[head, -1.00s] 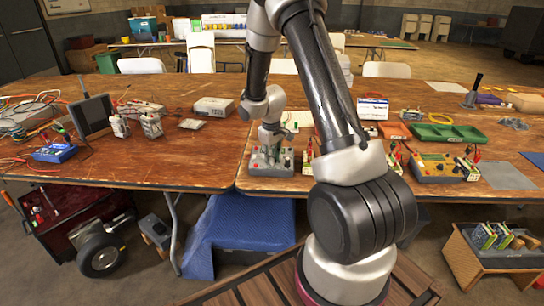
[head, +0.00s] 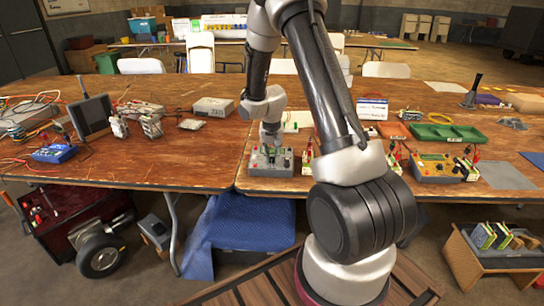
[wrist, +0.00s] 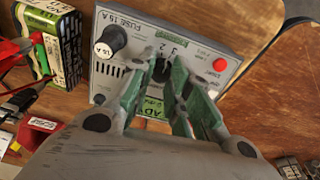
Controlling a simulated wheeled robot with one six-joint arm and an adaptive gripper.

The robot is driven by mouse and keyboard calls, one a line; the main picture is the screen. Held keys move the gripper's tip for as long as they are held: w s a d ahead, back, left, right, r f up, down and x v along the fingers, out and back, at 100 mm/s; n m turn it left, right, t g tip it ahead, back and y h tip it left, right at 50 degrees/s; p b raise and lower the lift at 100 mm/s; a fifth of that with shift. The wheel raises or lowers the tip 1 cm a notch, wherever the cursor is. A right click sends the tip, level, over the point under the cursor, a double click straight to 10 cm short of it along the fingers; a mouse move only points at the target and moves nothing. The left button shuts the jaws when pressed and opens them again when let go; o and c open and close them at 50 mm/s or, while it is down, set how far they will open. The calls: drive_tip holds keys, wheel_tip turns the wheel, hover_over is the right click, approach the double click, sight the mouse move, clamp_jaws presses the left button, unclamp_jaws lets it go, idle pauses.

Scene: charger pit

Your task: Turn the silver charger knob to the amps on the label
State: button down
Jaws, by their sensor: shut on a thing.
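The silver charger (head: 257,170) stands on the front edge of the wooden table, under my gripper (head: 271,145). In the wrist view the silver charger's face (wrist: 198,52) shows a dial scale, "FUSE 15 A" lettering, a red button (wrist: 219,64) and a separate black fuse cap (wrist: 110,42). My gripper (wrist: 158,72) is shut on the dark charger knob (wrist: 160,68), with a green-padded finger on each side. The fingers hide most of the knob and part of the scale, so I cannot read the pointer's setting.
A battery (wrist: 48,40) with a green-edged label stands beside the charger in the wrist view, with red and black clips near it.

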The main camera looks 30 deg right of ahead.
sight(272, 166)
drive_tip(key=shift+m, duration=0.5)
drive_tip(key=c, duration=1.3)
unclamp_jaws()
drive_tip(key=r, duration=0.4)
drive_tip(key=s+r, duration=0.1)
drive_tip(key=r, duration=0.3)
drive_tip(key=a+r, duration=0.1)
drive_tip(key=r, duration=0.2)
drive_tip(key=shift+s+r, duration=0.35)
drive_tip(key=shift+r, duration=0.05)
